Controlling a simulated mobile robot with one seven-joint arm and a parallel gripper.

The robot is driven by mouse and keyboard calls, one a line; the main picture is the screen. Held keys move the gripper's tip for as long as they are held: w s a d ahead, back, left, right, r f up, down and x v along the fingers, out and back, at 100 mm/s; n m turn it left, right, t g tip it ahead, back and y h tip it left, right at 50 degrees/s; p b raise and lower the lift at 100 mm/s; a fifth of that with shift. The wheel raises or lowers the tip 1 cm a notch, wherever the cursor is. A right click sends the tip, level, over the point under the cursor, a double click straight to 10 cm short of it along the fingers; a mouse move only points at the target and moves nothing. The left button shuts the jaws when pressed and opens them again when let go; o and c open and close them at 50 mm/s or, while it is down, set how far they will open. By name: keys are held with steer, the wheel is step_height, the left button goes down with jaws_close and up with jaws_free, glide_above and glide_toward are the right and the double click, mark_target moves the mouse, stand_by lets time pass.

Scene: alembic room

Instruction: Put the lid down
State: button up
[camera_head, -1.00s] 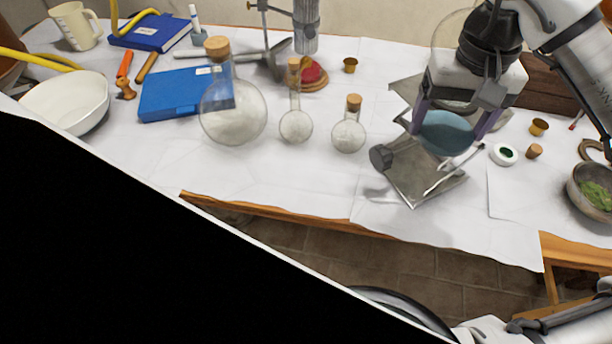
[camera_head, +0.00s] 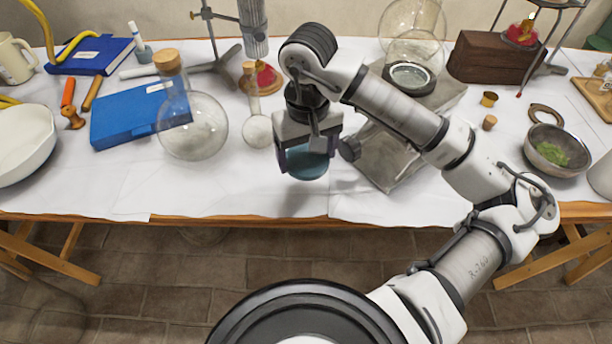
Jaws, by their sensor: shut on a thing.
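The lid is a round blue-grey disc (camera_head: 308,166) in the middle of the head camera view. My gripper (camera_head: 306,157) points down and is shut on it, with the two fingers on either side of the disc. The lid seems to be held above the white-covered table (camera_head: 250,197), near its front edge and left of a flat metal stand (camera_head: 385,160). The exact height above the table is hard to tell. My gripper and arm hide part of the table behind them, and the third small flask does not show.
A large corked flask (camera_head: 195,128) and a small corked flask (camera_head: 258,130) stand left of my gripper. A blue book (camera_head: 125,117) lies further left. A bowl of green matter (camera_head: 557,150) is at right.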

mark_target(308, 160)
step_height(308, 160, down, 8)
steer(key=shift+f+p, duration=0.25)
steer(key=shift+p, duration=0.2)
steer(key=shift+f+b, duration=0.2)
steer(key=shift+b, duration=0.2)
steer(key=o, duration=0.6)
steer(key=shift+r, duration=0.15)
steer(key=shift+r+p, duration=0.2)
steer(key=shift+p, duration=0.3)
steer(key=shift+d+r+b, duration=0.1)
steer(key=shift+r+b, duration=0.2)
steer(key=shift+r, duration=0.05)
step_height(308, 160, up, 11)
steer(key=shift+r+b, duration=0.1)
steer(key=shift+b, duration=0.8)
